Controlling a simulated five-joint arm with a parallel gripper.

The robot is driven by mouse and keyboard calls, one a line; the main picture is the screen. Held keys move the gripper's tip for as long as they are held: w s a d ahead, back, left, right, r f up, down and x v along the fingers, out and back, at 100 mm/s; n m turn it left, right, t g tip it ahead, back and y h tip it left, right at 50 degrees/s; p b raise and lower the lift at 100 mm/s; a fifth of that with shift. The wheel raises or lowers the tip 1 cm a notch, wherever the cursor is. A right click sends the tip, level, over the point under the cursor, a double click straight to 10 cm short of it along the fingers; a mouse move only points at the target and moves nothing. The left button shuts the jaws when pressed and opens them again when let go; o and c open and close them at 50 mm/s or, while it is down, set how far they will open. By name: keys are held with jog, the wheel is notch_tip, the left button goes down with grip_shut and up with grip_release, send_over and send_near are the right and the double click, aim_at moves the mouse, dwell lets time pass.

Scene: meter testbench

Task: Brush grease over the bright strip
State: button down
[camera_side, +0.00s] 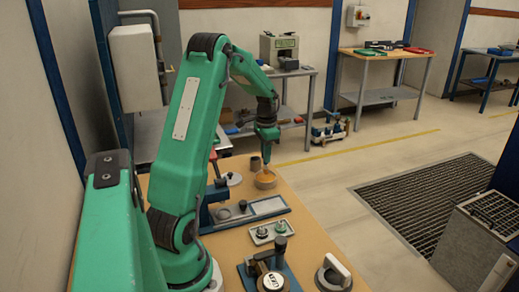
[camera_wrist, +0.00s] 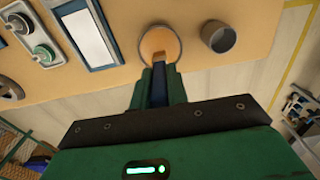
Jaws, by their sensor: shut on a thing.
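The bright strip (camera_wrist: 87,37) is a pale plate in a blue-edged fixture at the upper left of the wrist view. In the side view the strip (camera_side: 268,206) lies on the bench, nearer the camera than the grease pot. The round pot of orange grease (camera_side: 265,181) stands near the bench's far end; it also shows in the wrist view (camera_wrist: 160,38). My gripper (camera_side: 266,158) points down right above the pot. It is shut on the brush (camera_wrist: 159,60), which is mostly hidden by the fingers. Its lower end is at the grease; contact is unclear.
A dark grey cup (camera_wrist: 219,36) stands beside the pot. A tray with two knobs (camera_side: 268,232) and a blue device with a round dial (camera_side: 272,281) sit nearer the camera. A handled round tool (camera_side: 333,273) is at the bench's right edge.

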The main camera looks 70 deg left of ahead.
jog(key=shift+r, duration=2.45)
jog(key=w+d+r, duration=0.1)
jog(key=w+d, duration=0.1)
jog(key=d, duration=0.9)
jog(key=w+d+r, duration=0.2)
jog(key=d, duration=0.9)
jog(key=w+d+r, duration=0.1)
jog(key=w+d, duration=0.2)
jog(key=d, duration=0.8)
jog(key=shift+d+r, duration=0.3)
jog(key=shift+a, duration=0.1)
jog(key=s+a+f+n, duration=0.2)
jog(key=s+a+n, duration=0.1)
jog(key=a, duration=0.8)
jog(key=s+a+f+n, duration=0.3)
jog(key=a+n, duration=0.3)
jog(key=a, duration=0.5)
